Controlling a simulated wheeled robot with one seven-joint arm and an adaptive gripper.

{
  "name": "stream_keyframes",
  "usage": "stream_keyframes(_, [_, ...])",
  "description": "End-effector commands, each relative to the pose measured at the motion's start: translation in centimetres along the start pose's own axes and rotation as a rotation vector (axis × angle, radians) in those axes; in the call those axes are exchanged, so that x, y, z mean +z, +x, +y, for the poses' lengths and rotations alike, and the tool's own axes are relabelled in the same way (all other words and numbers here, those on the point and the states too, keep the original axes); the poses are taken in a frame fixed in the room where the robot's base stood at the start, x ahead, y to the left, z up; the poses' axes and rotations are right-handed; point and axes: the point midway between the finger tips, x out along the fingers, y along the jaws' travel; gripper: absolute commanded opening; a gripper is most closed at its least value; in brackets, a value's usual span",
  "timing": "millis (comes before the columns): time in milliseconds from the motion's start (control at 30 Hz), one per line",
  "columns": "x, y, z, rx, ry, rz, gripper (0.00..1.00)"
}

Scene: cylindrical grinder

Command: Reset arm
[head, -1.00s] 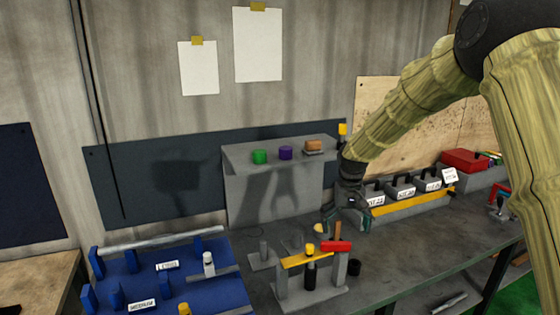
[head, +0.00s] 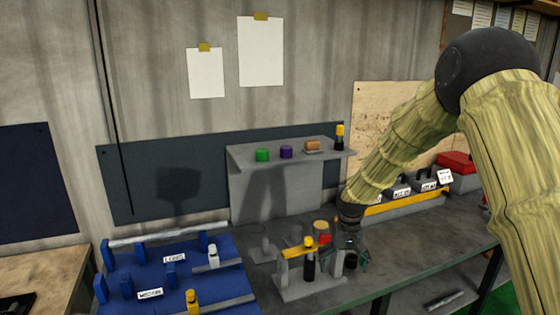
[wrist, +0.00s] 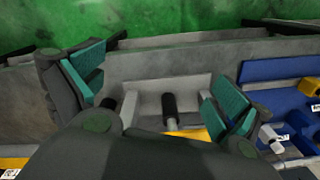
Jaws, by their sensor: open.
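My gripper (head: 352,262) hangs open and pointing down at the right end of a small grey stand (head: 290,289), low over the bench. In the wrist view its two teal-padded fingers (wrist: 158,92) are spread wide, with nothing held between them. The stand has a yellow top bar (head: 294,253). A black-bodied tool with a yellow cap (head: 309,262) hangs upright in it; a black cylinder shows between the fingers in the wrist view (wrist: 169,106). A red and tan object (head: 321,232) is just behind the stand, partly hidden. My arm reaches down from the upper right, bent at the elbow.
A blue rack (head: 215,288) with labelled holders is to the left. A grey shelf (head: 275,153) at the back carries green, purple and orange-brown items and a yellow-capped bottle. Labelled bins (head: 425,187) and a red box (head: 455,162) stand to the right. The bench's front right is clear.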

Motion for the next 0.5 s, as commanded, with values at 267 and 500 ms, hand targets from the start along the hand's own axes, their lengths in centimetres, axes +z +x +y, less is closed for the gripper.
stream_keyframes(267, [5.7, 11.3, 0.3, -0.025, -0.002, -0.014, 1.00])
stream_keyframes(500, [14.5, 22.1, 1.0, -0.045, 0.004, -0.016, 1.00])
